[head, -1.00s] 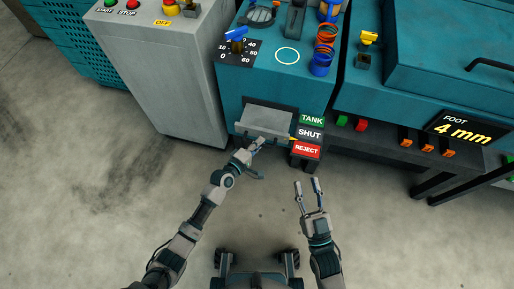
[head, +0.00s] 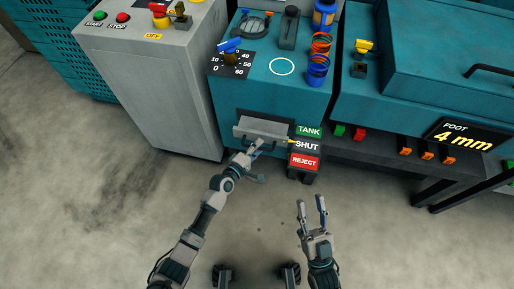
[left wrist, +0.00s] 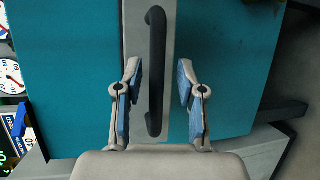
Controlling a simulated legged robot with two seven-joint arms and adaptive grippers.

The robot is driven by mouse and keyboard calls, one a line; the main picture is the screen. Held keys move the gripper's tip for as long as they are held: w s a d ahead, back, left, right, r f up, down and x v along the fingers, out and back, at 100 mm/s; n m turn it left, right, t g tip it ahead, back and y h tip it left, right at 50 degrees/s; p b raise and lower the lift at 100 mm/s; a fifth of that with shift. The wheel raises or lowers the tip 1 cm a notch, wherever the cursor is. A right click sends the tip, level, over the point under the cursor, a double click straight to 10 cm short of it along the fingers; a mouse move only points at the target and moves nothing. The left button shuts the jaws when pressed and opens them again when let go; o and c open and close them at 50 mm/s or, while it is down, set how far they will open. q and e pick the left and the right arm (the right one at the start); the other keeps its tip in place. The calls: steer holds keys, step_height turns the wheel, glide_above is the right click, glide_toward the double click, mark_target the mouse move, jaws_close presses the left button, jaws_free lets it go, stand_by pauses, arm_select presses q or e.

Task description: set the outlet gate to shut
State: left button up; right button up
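The outlet gate (head: 262,129) is a grey flap low on the front of the teal machine. Its yellow pointer (head: 291,142) stands beside the SHUT label (head: 307,147), between the TANK label (head: 309,131) above and the REJECT label (head: 304,161) below. My left gripper (head: 256,146) is at the gate's front. In the left wrist view, its fingers (left wrist: 160,80) are apart on either side of a dark bar handle (left wrist: 156,70), with gaps visible on both sides. My right gripper (head: 312,202) is open and empty over the floor, right of and below the gate.
A grey cabinet (head: 150,80) with START and STOP buttons stands to the left. A dial (head: 231,60) and an orange coil (head: 319,58) are on the machine top. A teal unit with a "4 mm" display (head: 464,137) stands at right. The floor in front is clear.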

arm_select(q)
steer(key=shift+s, duration=0.1)
steer(key=v, duration=1.1)
steer(key=shift+s+a, duration=0.25)
steer(key=shift+a, duration=0.05)
